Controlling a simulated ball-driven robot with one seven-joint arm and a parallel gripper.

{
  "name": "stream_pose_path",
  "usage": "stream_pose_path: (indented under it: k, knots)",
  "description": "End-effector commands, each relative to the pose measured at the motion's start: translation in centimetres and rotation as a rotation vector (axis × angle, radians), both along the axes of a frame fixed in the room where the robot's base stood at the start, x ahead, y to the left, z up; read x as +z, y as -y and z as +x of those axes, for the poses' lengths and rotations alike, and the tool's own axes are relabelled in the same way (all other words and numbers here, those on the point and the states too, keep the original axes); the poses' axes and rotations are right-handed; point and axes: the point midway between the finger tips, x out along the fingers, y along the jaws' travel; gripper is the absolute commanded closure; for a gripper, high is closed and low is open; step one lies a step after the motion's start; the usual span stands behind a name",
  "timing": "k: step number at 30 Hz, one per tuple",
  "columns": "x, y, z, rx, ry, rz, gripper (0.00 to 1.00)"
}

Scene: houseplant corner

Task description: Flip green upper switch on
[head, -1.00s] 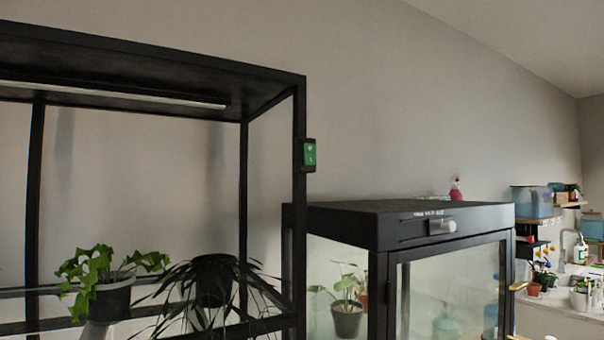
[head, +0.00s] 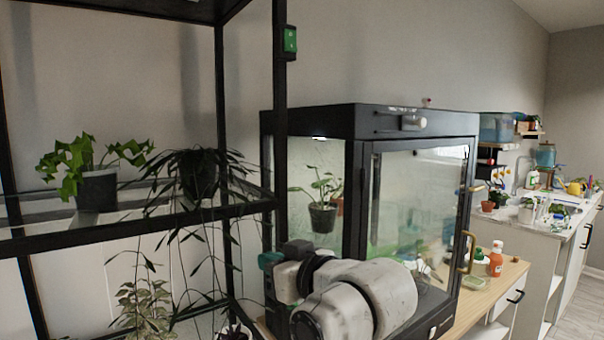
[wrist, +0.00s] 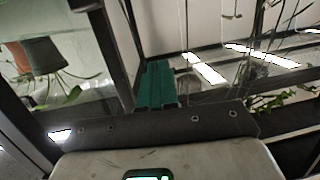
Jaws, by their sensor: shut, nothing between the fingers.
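The green upper switch (head: 290,40) is a green rocker in a black housing, high on the front right post (head: 281,110) of the black plant shelf. Its on or off position is too small to tell. My gripper (head: 268,262) is low in the head view, in front of the glass cabinet and well below the switch. In the wrist view its teal fingers (wrist: 157,85) are together and empty. The switch does not show in the wrist view.
The shelf holds a leafy potted plant (head: 97,188) and a trailing plant (head: 200,175). The black glass cabinet (head: 415,122) stands right of the post, with a bright light inside. A wooden counter (head: 500,285) is at right. The wall beside the switch is clear.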

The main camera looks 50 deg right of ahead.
Motion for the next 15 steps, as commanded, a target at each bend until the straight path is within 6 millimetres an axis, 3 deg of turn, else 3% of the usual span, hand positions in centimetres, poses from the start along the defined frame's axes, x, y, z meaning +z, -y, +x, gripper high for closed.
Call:
stream_pose_path:
  k: [3, 8, 15]
  knots:
    - [5.6, 1.1, -0.6, -0.02, 0.157, -0.033, 1.0]
    - [12.8, 2.0, -2.7, -0.043, 0.355, -0.078, 1.0]
    - [22.2, 2.6, -8.0, -0.077, 0.633, -0.152, 1.0]
